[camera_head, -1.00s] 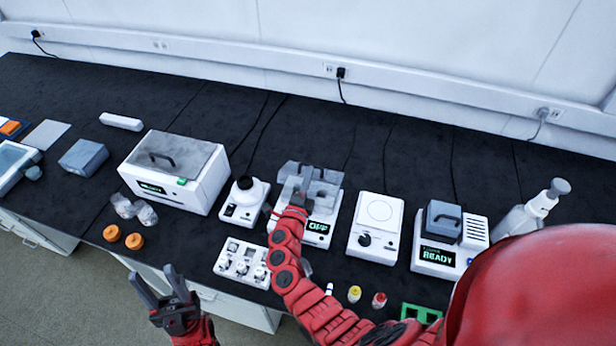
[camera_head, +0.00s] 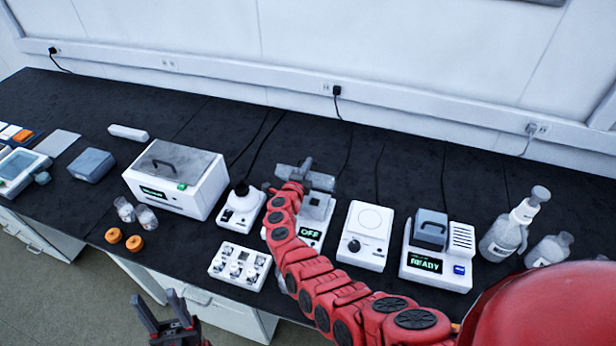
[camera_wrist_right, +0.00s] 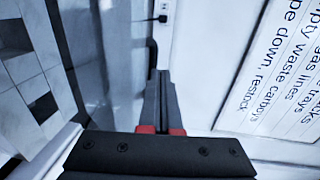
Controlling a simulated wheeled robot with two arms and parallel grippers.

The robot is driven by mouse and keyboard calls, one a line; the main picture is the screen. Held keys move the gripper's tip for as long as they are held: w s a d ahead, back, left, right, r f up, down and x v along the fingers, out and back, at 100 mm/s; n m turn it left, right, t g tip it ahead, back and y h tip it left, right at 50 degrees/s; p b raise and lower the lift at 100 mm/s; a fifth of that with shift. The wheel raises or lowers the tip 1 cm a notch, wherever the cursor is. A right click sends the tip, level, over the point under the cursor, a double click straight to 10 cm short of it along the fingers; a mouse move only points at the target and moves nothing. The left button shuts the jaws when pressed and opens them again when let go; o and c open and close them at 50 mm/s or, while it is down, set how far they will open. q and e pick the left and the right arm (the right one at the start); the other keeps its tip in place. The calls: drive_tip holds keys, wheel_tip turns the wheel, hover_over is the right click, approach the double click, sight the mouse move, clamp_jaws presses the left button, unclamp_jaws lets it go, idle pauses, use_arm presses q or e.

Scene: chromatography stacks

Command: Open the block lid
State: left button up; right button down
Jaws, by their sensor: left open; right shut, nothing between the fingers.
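A white unit with an OFF display (camera_head: 311,233) stands mid-bench, with a grey block (camera_head: 316,207) on its top. My left gripper (camera_head: 160,305) is open and empty at the bench's front.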

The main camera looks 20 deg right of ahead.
drive_tip(key=shift+w+d+r+g, duration=0.3)
drive_tip(key=shift+w+d+r, duration=0.05)
drive_tip(key=shift+w, duration=0.2)
drive_tip(key=shift+w+d+f+g+y+p, duration=0.15)
drive_tip(key=shift+w+g+y+p, duration=0.15)
drive_tip(key=shift+y+p, duration=0.1)
drive_tip(key=shift+w+d, duration=0.25)
drive_tip(key=shift+w, duration=0.25)
drive_tip(key=shift+w+d+f+b, duration=0.3)
drive_tip(key=shift+w+d+b, duration=0.15)
drive_tip(key=shift+b, duration=0.3)
drive_tip(key=shift+b+x, duration=1.45)
drive_tip(key=shift+b, duration=0.2)
drive_tip(key=shift+a, duration=0.1)
drive_tip(key=shift+r, duration=0.15)
